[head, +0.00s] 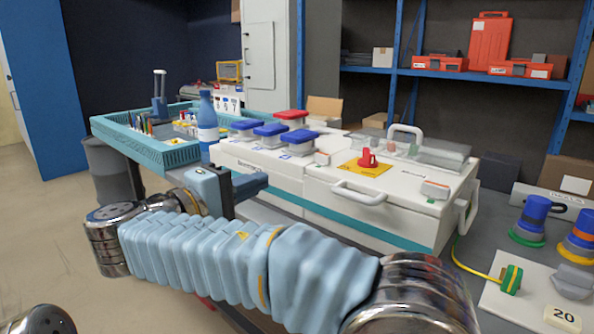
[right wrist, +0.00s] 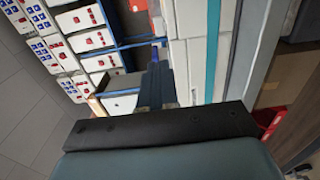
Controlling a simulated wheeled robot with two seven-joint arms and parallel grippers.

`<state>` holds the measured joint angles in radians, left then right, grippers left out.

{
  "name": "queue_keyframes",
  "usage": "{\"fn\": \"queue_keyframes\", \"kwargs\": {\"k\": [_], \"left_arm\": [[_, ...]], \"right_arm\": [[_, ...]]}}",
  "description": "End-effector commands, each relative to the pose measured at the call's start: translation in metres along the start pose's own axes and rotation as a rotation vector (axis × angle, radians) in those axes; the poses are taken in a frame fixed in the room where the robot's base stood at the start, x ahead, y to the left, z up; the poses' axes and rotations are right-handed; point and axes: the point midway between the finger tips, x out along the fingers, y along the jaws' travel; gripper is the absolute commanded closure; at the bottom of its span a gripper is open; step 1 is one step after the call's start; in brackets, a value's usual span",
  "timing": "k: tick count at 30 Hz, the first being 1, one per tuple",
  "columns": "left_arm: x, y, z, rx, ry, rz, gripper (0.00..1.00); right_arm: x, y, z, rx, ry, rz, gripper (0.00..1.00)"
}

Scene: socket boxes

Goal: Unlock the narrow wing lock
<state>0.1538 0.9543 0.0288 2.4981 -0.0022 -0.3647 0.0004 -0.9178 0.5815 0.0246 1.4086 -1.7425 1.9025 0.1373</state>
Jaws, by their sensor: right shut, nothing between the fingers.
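A red wing-shaped knob (head: 367,158) stands on a yellow plate (head: 352,169) on top of the right white box (head: 392,206). It looks like a wing lock, but I cannot tell whether it is the narrow one or whether it is locked. My right gripper (head: 262,183) is shut and empty. It is in front of the left white box (head: 230,157), well to the left of the red knob and apart from it. The shut fingers also show in the right wrist view (right wrist: 157,80). My left gripper is not in view.
Blue-lidded boxes (head: 271,130) and a red-lidded box (head: 291,115) stand on the left white box. A blue bottle (head: 207,120) and a teal tray (head: 168,156) are at left. Blue plugs (head: 536,212) and a yellow cable (head: 474,270) are at right.

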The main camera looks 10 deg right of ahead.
Motion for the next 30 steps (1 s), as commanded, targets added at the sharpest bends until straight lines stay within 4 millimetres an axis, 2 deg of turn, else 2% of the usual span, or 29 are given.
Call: {"fn": "queue_keyframes", "kwargs": {"k": [5,18,24,30], "left_arm": [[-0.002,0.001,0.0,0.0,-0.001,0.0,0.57],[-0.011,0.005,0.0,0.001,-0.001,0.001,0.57],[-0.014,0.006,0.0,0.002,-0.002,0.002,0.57],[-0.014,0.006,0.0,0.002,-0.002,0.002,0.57]], "right_arm": [[0.019,0.002,0.002,0.004,-0.007,0.005,1.0],[0.109,0.002,0.002,0.0,-0.006,0.003,1.0],[0.133,0.001,0.002,0.0,-0.005,0.003,1.0],[0.139,0.001,0.001,0.0,-0.002,0.003,1.0]]}}
